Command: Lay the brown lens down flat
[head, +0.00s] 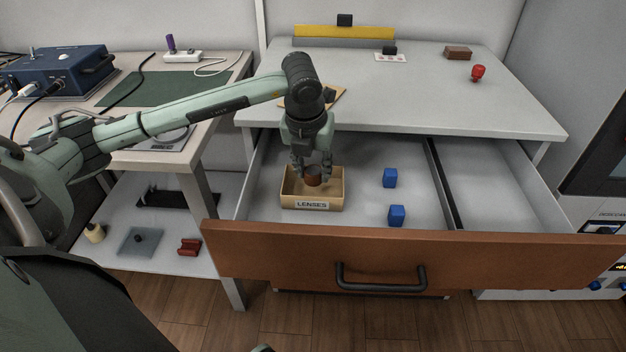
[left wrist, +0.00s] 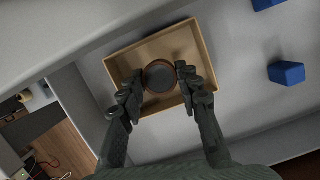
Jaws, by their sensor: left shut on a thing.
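The brown lens (head: 313,176) is a short round piece with a brown rim. In the left wrist view the lens (left wrist: 159,76) shows a dark grey round face turned to the camera. My left gripper (head: 312,170) points down over the box labelled LENSES (head: 312,206) and is shut on the lens, one finger on each side. In the left wrist view my left gripper (left wrist: 160,82) has the lens between its fingertips. The lens is within the outline of the box (left wrist: 125,61); whether it touches the box floor I cannot tell. My right gripper is not in view.
The box stands in the left compartment of an open drawer (head: 412,251). Two blue blocks (head: 390,178) lie to its right, before a black divider (head: 440,185). The right compartment is empty. The worktop (head: 440,100) overhangs the drawer's back.

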